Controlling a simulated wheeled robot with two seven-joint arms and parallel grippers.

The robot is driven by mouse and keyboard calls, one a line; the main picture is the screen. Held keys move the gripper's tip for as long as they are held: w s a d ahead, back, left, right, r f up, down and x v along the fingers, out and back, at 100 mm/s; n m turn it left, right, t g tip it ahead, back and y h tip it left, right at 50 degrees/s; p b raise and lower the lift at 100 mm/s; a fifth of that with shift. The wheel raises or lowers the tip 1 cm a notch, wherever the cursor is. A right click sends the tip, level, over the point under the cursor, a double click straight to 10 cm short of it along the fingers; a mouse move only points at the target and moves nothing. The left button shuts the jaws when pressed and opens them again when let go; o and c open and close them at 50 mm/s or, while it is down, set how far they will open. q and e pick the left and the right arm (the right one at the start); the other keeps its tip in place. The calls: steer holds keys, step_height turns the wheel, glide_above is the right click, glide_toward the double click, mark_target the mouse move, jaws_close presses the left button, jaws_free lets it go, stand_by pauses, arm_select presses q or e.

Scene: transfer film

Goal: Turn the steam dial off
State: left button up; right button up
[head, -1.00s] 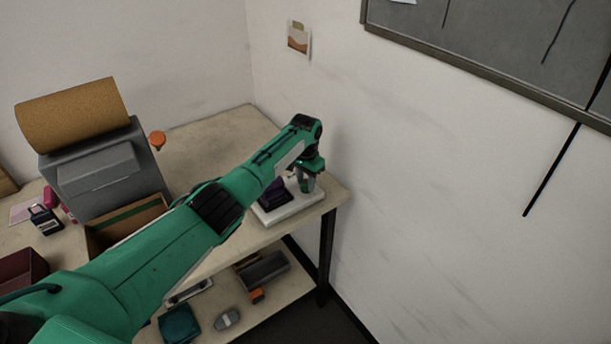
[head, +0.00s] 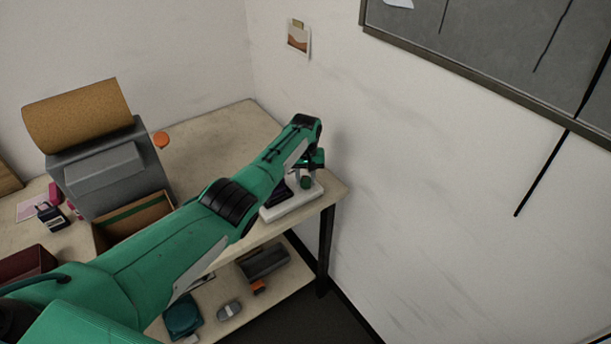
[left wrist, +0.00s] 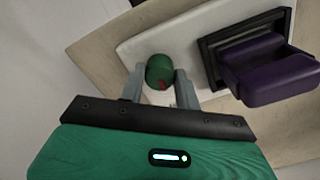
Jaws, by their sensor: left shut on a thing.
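The steam dial (left wrist: 159,69) is a small round green knob with a red mark, on a white base plate (left wrist: 137,47) in the left wrist view. My left gripper (left wrist: 160,84) has one grey finger on each side of the dial and is shut on it. In the head view the dial (head: 305,182) shows small below my left wrist, at the table's right end. A purple block-like part (left wrist: 270,70) in a black frame sits beside the dial on the same plate. My arm hides part of the plate in the head view. My right gripper is in neither view.
A grey machine (head: 108,175) with a cork-brown roll (head: 78,115) and an open cardboard box (head: 132,222) stand left on the table (head: 225,130). An orange knob (head: 161,139) is near the machine. The white wall is close at right. A lower shelf holds several items.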

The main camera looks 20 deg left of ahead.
mark_target(305, 179)
arm_select(q)
steer(key=shift+w+r, duration=0.1)
steer(key=shift+r, duration=0.05)
stand_by(0.3)
steer(key=o, duration=0.9)
steer(key=shift+o, duration=0.3)
steer(key=shift+r, duration=0.5)
step_height(305, 179, up, 13)
steer(key=b, duration=0.3)
steer(key=shift+f, duration=0.15)
